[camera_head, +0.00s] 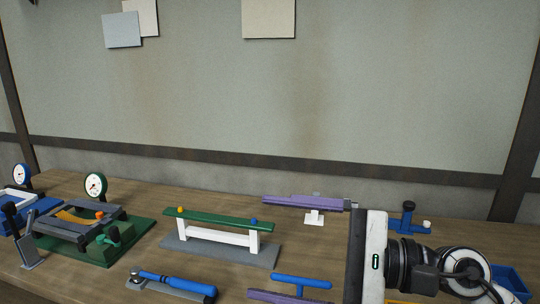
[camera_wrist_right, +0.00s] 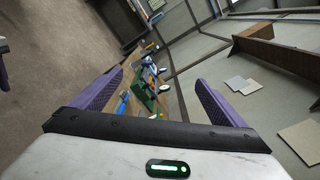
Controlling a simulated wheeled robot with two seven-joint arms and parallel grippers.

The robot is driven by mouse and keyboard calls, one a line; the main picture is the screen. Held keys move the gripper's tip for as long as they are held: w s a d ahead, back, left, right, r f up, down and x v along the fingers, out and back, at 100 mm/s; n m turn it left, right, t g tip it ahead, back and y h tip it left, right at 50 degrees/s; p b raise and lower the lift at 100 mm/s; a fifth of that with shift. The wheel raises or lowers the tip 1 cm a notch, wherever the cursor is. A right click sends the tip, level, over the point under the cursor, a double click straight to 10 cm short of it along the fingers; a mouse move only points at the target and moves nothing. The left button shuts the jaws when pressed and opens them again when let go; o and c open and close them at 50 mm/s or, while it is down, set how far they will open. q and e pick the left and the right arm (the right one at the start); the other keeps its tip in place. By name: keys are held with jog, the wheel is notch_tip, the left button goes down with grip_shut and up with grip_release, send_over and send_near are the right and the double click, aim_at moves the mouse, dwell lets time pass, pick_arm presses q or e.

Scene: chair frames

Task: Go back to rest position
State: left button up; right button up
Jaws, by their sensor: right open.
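My right gripper (camera_head: 258,247) comes in from the right in the head view, over the right part of the workbench. Its two purple fingers point left and are wide apart, with nothing held between them. The right wrist view shows the same open fingers (camera_wrist_right: 160,80), with the bench and its items far beyond them. My left gripper does not show in the head view. A white and purple sliver at the left edge of the right wrist view is too cut off to identify.
The wooden workbench (camera_head: 150,245) carries a green beam (camera_head: 220,218) on white legs, a blue-handled tool (camera_head: 180,284), a blue T-handle (camera_head: 302,280), a green fixture (camera_head: 120,236) with a dial gauge (camera_head: 96,185), and a blue bin (camera_head: 510,280) behind my right wrist. A wall stands behind.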

jog(key=w+d+r+m+t+h, duration=0.25)
jog(key=d+m+t, duration=0.4)
jog(key=m, duration=0.75)
jog(key=w+d+r+m+t+h, duration=0.2)
jog(key=d+m+t+h, duration=0.15)
jog(key=m+t, duration=0.9)
jog(key=d+f+m+g+h, duration=0.3)
jog(key=d+f+m+h, duration=0.3)
jog(key=f+m, duration=0.3)
jog(key=d+f+m+g+h, duration=0.3)
jog(key=d+f+m+h, duration=0.3)
jog(key=m, duration=0.5)
jog(key=s+d+f+m+g, duration=0.1)
jog(key=s+f+m+g, duration=0.7)
jog(key=f, duration=0.7)
jog(key=s+a+f+m+g+y, duration=0.1)
jog(key=s+f+m+g, duration=0.15)
jog(key=s+f, duration=0.45)
jog(key=s+a+f+m+g, duration=0.15)
jog(key=s+f+g, duration=0.25)
jog(key=s, duration=0.7)
jog(key=w+a+f+t+y+b, duration=0.1)
jog(key=w+a+f+t+b, duration=0.1)
jog(key=f, duration=0.5)
jog(key=w+a+f+t+y+b, duration=0.1)
jog(key=w+a+f+t+b, duration=0.2)
jog(key=f, duration=0.5)
jog(key=shift+a+y+b, duration=0.3)
jog(key=shift+a+b, duration=0.05)
jog(key=shift+b, duration=0.2)
